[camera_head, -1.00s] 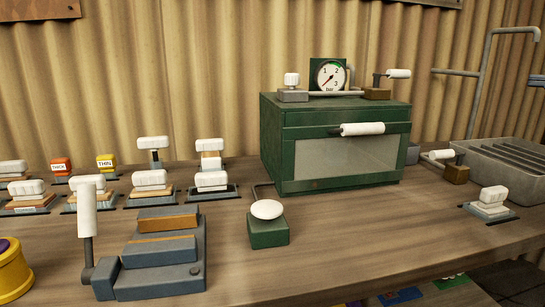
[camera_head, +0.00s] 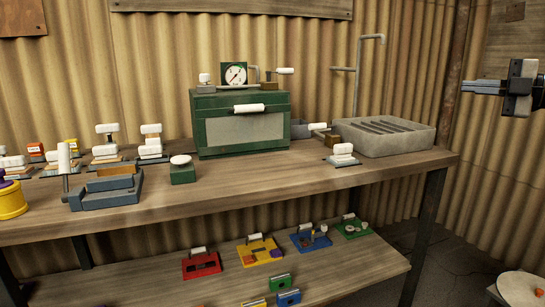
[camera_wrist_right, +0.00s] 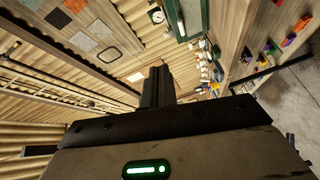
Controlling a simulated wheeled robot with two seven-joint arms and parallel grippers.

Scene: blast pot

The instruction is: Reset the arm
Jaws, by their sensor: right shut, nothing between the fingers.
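My right gripper (camera_head: 470,87) shows at the right edge of the head view, held up in the air to the right of the workbench. Its fingers point left and are shut with nothing between them. In the right wrist view the shut fingers (camera_wrist_right: 157,86) stand up at the middle, with the room tilted behind them. It touches nothing that I can see. My left gripper is in neither current view.
The wooden bench (camera_head: 260,190) carries a green cabinet (camera_head: 197,133) with a gauge (camera_head: 235,74), a grey ribbed tray (camera_head: 400,146) and a blue-grey lever device (camera_head: 105,197). A pipe (camera_head: 358,75) stands behind the tray. Air around the right gripper is clear.

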